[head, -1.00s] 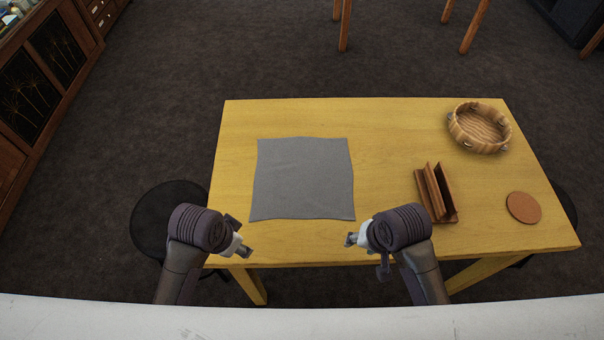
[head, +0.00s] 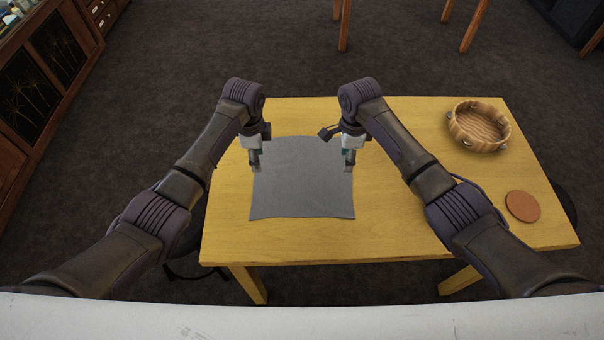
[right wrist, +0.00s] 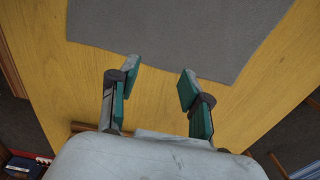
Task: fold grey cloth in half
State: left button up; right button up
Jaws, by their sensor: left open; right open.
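The grey cloth (head: 302,185) lies flat and unfolded on the yellow wooden table, towards its left side. My left gripper (head: 255,166) is over the cloth's left edge near the far left corner, pointing down and open. My right gripper (head: 348,167) is over the cloth's right edge near the far right corner, also pointing down. In the right wrist view the right gripper's fingers (right wrist: 154,88) are apart with nothing between them, and the cloth (right wrist: 185,35) lies beyond their tips. The far corners are partly hidden by the grippers.
My right arm hides the wooden holder seen earlier between cloth and coaster. The table in front of the cloth is clear.

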aim_at(260, 176)
pick_arm(q)
notch_tip(260, 176, down, 4)
jog(key=shift+w+f, duration=0.1)
jog(key=shift+f, duration=0.1)
pick_arm(e)
notch_tip(260, 176, down, 4)
jog(key=shift+w+f, duration=0.1)
jog(key=shift+f, duration=0.1)
pick_arm(q)
jog(key=shift+f, duration=0.8)
pick_arm(e)
jog(key=shift+f, duration=0.8)
pick_arm(q)
jog(key=shift+f, duration=0.1)
pick_arm(e)
jog(key=shift+f, duration=0.1)
